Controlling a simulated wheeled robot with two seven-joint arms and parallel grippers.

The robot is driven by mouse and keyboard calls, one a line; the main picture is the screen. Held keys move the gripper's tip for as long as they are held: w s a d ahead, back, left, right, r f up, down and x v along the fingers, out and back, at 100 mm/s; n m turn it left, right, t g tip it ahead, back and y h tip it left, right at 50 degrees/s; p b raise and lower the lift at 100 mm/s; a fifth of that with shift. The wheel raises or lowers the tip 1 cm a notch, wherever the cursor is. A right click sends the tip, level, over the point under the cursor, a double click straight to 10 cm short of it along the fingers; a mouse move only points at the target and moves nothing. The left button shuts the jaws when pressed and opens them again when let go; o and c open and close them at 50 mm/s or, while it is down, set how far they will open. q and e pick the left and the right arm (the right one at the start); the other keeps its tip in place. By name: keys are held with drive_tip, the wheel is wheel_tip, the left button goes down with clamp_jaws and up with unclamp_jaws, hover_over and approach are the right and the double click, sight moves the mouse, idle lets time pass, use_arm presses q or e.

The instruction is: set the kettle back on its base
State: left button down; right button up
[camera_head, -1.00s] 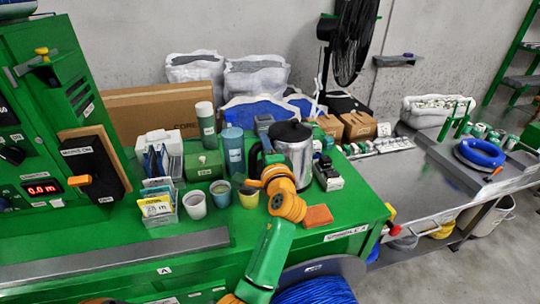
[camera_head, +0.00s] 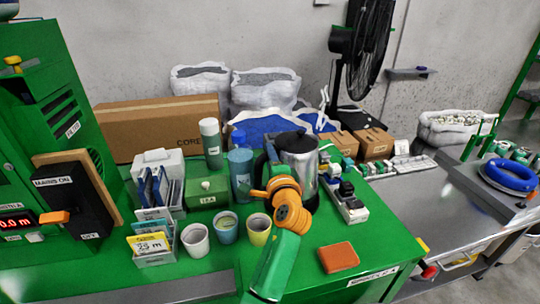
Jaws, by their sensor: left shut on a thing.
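The kettle (camera_head: 306,158) is a silver cylinder with a black lid and a dark handle on its left side. It stands upright at the back middle of the green bench. My left gripper (camera_head: 268,187), at the end of a green and orange arm, is shut on the handle side of the kettle. The kettle's base does not show clearly. My right gripper is not in view.
A blue bottle (camera_head: 241,178) and a green tea box (camera_head: 208,191) stand left of the kettle. A power strip (camera_head: 347,204) is close on the right. An orange-brown block (camera_head: 338,257) lies on the clear front right.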

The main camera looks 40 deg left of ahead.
use_arm(q)
drive_tip(key=f+b, duration=0.1)
drive_tip(key=f, duration=0.2)
drive_tip(key=shift+w+a+b, duration=0.15)
drive_tip(key=shift+w+b, duration=0.05)
drive_tip(key=shift+b, duration=0.2)
drive_tip(key=shift+r, duration=0.15)
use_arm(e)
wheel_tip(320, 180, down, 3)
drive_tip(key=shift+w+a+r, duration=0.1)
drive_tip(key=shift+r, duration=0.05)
use_arm(q)
drive_tip(key=shift+s+r, duration=0.1)
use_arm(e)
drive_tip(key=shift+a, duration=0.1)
use_arm(q)
drive_tip(key=shift+p, duration=0.3)
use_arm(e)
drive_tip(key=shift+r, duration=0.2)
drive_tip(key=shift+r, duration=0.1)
use_arm(q)
drive_tip(key=shift+s+f+b, duration=0.1)
drive_tip(key=shift+f+b, duration=0.4)
drive_tip(key=shift+f, duration=0.15)
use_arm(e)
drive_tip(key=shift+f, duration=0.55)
